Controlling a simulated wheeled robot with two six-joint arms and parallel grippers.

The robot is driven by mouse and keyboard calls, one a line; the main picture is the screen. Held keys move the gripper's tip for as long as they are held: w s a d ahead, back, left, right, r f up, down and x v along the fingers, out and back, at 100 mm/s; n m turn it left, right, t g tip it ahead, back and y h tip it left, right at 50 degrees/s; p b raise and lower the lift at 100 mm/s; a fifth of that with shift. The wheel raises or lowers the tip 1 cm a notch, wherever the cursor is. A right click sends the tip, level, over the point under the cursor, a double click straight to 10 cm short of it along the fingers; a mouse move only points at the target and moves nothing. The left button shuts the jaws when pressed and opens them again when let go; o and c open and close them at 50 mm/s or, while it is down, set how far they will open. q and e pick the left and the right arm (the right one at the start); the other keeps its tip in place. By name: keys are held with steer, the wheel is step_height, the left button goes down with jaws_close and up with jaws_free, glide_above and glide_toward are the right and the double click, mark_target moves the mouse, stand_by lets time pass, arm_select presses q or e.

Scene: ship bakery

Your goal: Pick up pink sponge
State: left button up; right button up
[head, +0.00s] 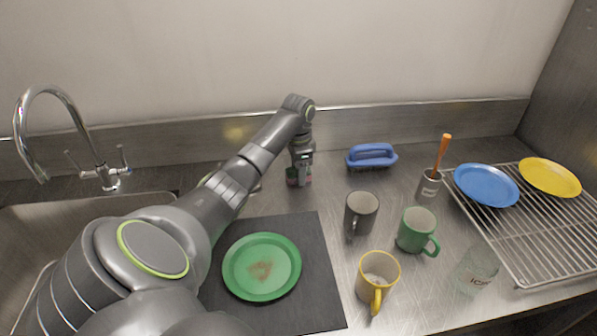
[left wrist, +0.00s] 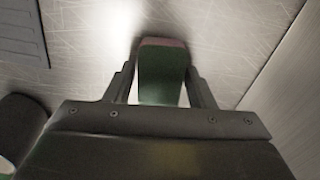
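The pink sponge (head: 292,182), pink with a dark green side, is on the steel counter near the back wall. In the left wrist view the sponge (left wrist: 162,75) lies between the two fingers, its green face toward the camera and a pink edge at the far end. My left gripper (head: 300,172) points down over it. In the left wrist view the gripper (left wrist: 161,85) has its fingers apart on both sides of the sponge, with a thin gap visible on the left. Contact on the right is unclear. My right gripper is not in view.
A blue brush (head: 371,156) lies right of the gripper. A grey mug (head: 360,214), green mug (head: 415,231), yellow mug (head: 377,277) and glass (head: 476,270) stand nearer. A green plate (head: 261,267) lies on a dark mat (head: 318,262). The sink (head: 22,240) is left.

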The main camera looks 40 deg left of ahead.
arm_select(q)
steer(key=c, duration=0.6)
step_height(320, 180, up, 5)
steer(key=shift+w+r+b, duration=0.1)
steer(key=shift+b, duration=0.4)
step_height(320, 180, up, 4)
steer(key=shift+f+p, duration=0.2)
steer(key=shift+p, duration=0.95)
steer(key=shift+r+p, duration=0.65)
